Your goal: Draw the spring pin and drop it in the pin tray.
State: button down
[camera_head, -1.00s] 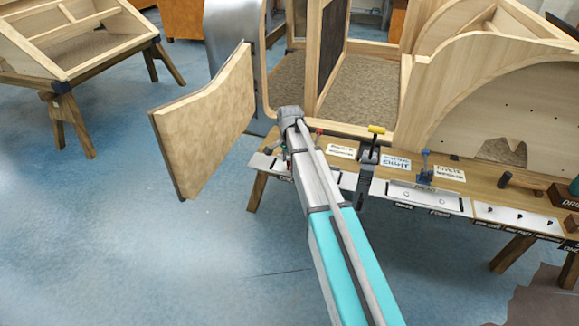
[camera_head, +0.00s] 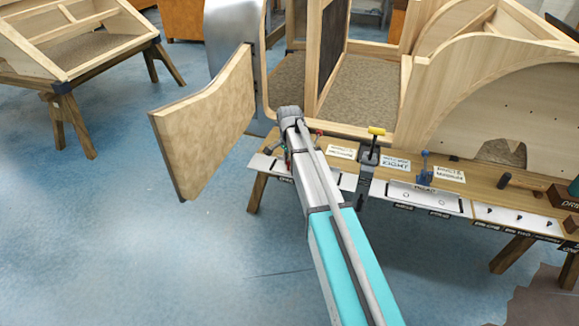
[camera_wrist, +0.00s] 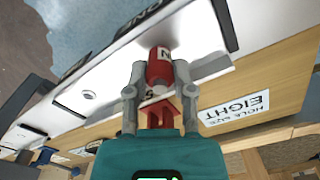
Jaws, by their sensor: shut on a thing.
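My gripper (camera_wrist: 160,82) shows in the wrist view with its two grey fingers closed around a red knob-like piece (camera_wrist: 157,72). The piece has white patches with dark marks, and its far end lies over a white strip (camera_wrist: 205,40) on the bench edge. I cannot tell whether it touches or enters the strip. More red shows nearer the palm. A pin shank is not visible. In the head view my arm largely hides my gripper at the bench's left end. I cannot single out the pin tray; a white panel with several small dark pins (camera_head: 515,220) is at the right.
A curved wooden panel (camera_head: 205,120) stands left of my arm. Wooden frames rise behind the bench. Blue floor is clear at front left.

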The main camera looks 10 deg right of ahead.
aim_at(289, 160)
jog(key=shift+r+p, duration=0.6)
jog(key=shift+r, duration=0.05)
dwell(0.8)
jog(key=shift+r+p, duration=1.4)
jog(key=shift+r, duration=0.1)
notch_tip(289, 160, up, 26)
jog(key=p, duration=2.5)
jog(key=shift+f+p, duration=0.25)
jog(key=shift+p, duration=0.15)
jog(key=shift+s, duration=0.1)
